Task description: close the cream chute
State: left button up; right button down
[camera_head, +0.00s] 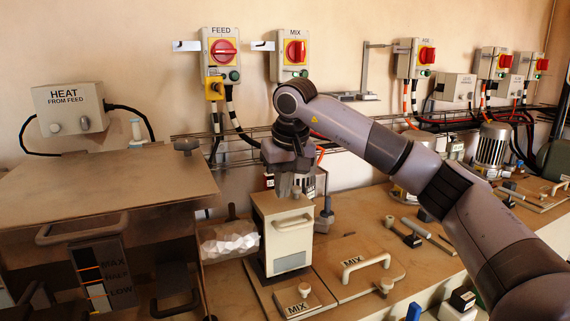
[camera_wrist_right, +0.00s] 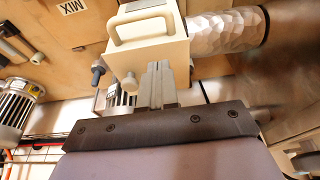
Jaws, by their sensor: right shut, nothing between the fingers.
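The cream chute (camera_head: 287,238) is an upright cream box with a pale handle on its front, standing beside the translucent faceted tube at the middle of the bench. In the right wrist view the chute (camera_wrist_right: 160,50) shows its handle and a small round knob (camera_wrist_right: 130,80). My right gripper (camera_head: 292,190) points down at the chute's top, its fingers (camera_wrist_right: 157,72) shut with nothing between them. The fingertips overlap the chute's edge in the wrist view; I cannot tell whether they touch it. My left gripper is not in view.
The faceted tube (camera_head: 229,241) lies left of the chute, next to a large brown lidded box (camera_head: 105,190). A MIX hatch with a handle (camera_head: 365,264) lies to the right. FEED (camera_head: 222,55) and MIX (camera_head: 293,53) switch boxes hang on the wall behind.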

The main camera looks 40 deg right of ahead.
aim_at(283, 212)
jog(key=shift+f, duration=0.95)
notch_tip(283, 212, down, 4)
jog(key=shift+r+b, duration=0.2)
jog(key=shift+b, duration=0.4)
jog(key=shift+s+f, duration=0.1)
jog(key=shift+f, duration=0.2)
